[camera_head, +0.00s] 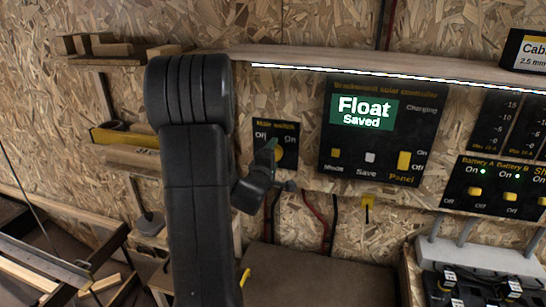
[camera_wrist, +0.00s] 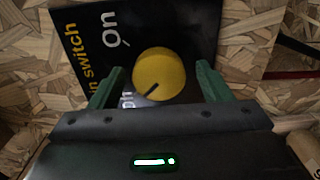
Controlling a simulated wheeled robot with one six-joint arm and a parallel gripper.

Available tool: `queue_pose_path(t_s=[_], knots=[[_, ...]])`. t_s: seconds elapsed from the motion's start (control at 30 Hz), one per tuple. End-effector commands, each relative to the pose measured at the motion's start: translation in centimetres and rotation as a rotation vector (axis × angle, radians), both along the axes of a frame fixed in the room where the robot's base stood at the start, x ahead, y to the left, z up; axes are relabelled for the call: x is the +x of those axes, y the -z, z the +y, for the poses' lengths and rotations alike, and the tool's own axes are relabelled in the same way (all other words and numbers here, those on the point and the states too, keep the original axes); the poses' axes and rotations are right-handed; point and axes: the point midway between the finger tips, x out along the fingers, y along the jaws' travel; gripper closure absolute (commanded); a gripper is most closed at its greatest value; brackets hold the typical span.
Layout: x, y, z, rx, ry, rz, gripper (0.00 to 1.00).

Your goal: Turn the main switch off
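The main switch panel (camera_head: 288,156) is a black plate on the wood-chip wall, with Off at its left and On at its right. Its round yellow knob (camera_wrist: 158,72) fills the middle of the wrist view; in the head view my gripper mostly covers it. The knob's black mark points down-left in the wrist view, toward the lower label, which is partly hidden and lies on the Off side. My gripper (camera_wrist: 161,69) has its green fingers apart, one on each side of the knob, with a visible gap on both sides. It also shows in the head view (camera_head: 268,154).
Right of the switch is a solar controller (camera_head: 375,130) whose screen reads "Float Saved". Further right is a battery switch panel (camera_head: 490,190). A lit shelf (camera_head: 400,65) runs above. Cables (camera_head: 316,220) hang below, over a dark surface.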

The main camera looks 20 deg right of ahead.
Motion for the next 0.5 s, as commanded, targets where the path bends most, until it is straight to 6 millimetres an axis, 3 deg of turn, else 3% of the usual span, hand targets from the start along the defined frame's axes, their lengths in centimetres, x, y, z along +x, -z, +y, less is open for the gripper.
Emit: queue_pose_path(t_s=[0.33,0.5], knots=[[-0.3,-0.1,0.2,0.0,0.0,-0.003,0.28],[-2.1,0.0,1.6,0.0,-0.001,-0.003,0.28]])
